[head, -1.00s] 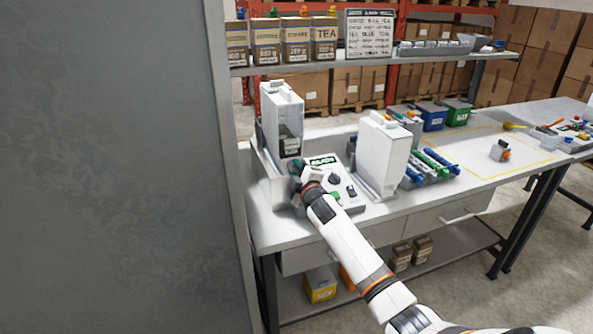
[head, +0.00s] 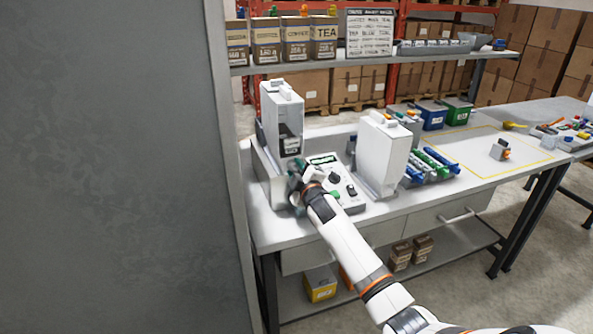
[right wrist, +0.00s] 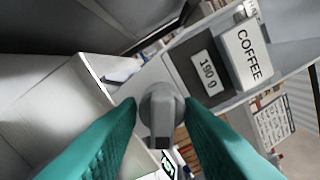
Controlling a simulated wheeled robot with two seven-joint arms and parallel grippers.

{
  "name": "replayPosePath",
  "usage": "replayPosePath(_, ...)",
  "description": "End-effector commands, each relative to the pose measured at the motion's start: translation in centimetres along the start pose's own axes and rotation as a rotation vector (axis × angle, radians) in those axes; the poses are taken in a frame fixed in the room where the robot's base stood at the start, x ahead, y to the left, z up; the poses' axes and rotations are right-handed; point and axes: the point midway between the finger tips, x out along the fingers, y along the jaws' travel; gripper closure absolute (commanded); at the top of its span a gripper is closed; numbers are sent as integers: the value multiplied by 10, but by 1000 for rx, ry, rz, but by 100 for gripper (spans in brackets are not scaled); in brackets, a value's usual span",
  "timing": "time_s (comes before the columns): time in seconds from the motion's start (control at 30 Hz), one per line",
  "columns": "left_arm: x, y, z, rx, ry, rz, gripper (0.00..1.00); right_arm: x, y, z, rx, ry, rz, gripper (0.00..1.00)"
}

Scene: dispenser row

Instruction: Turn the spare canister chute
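A tall dispenser canister (head: 283,112) with a dark lower band stands at the left end of the bench. A grey rounded spout or knob (right wrist: 160,112), apparently the chute, sits by that dark band. My right gripper (head: 294,184) is low in front of this dispenser. Its teal fingers (right wrist: 160,130) are apart on both sides of the grey piece, with gaps showing; contact is not clear. My left gripper is not in view.
A control panel (head: 345,190) with a display and knobs lies right of my gripper. A white dispenser (head: 383,150) stands beyond it. A grey wall (head: 110,170) fills the left side. A yellow-outlined area (head: 465,150) on the bench is mostly clear.

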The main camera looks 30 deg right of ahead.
Motion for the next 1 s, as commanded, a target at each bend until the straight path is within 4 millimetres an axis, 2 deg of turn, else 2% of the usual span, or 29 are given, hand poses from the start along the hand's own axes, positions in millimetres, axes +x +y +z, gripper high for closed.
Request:
replayPosePath(0.23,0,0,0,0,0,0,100,-1,0,0,-1,-1,-1,67)
replayPosePath(0.37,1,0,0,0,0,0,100,-8,0,0,-1,-2,-2,67)
replayPosePath(0.47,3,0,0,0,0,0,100,-21,0,-1,-2,-2,-2,67)
replayPosePath(0.8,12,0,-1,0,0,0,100,-85,2,-1,-2,-1,1,67)
replayPosePath(1.0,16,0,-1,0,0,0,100,-111,1,-1,-1,0,1,67)
